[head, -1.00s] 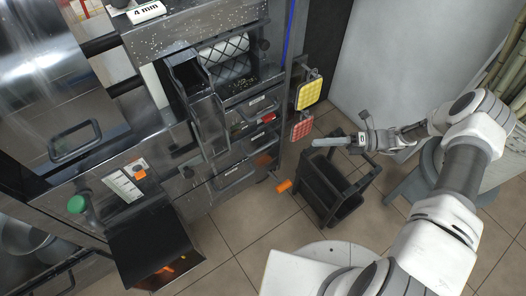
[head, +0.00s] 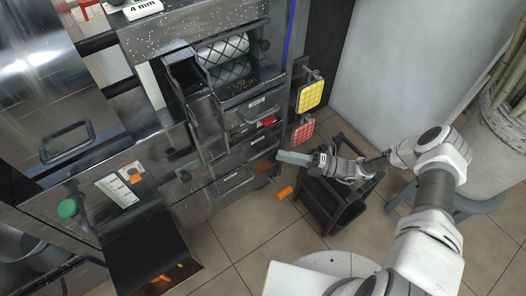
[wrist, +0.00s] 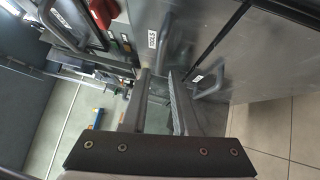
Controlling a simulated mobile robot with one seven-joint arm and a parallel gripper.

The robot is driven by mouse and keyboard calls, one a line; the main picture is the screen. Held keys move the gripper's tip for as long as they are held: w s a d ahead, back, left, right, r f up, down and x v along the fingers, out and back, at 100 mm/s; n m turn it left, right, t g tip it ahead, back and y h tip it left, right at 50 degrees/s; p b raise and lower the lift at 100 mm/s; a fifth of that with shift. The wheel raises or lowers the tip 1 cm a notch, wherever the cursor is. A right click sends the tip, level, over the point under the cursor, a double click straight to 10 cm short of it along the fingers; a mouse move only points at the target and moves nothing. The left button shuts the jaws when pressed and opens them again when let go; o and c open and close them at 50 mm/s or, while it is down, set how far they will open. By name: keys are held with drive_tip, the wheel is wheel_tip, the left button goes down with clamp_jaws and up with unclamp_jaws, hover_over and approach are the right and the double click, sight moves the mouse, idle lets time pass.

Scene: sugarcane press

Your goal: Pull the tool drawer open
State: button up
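The tool drawer (head: 257,139) is the middle drawer in the stack on the steel machine in the head view. It looks shut. Its white label, reading TOOLS, shows in the wrist view (wrist: 151,40). My gripper (head: 281,156) is just right of the drawer fronts in the head view, with its fingers pointing left toward them. In the wrist view my gripper (wrist: 160,73) is open, with a gap between the fingertips, which are close to the tool drawer front. I cannot tell whether they touch its handle, as the fingers partly hide that area.
A drawer above (head: 247,120) stands partly open with a red item in it. A lower drawer (head: 232,181) is shut. An orange object (head: 285,192) is near the lower drawer.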

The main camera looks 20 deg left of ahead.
sight(263, 151)
drive_tip(key=a, duration=0.5)
drive_tip(key=a+r, duration=0.1)
drive_tip(key=a, duration=0.1)
drive_tip(key=shift+s+a+b, duration=0.15)
drive_tip(key=shift+s+b, duration=0.15)
drive_tip(key=shift+b, duration=0.05)
clamp_jaws()
idle(1.0)
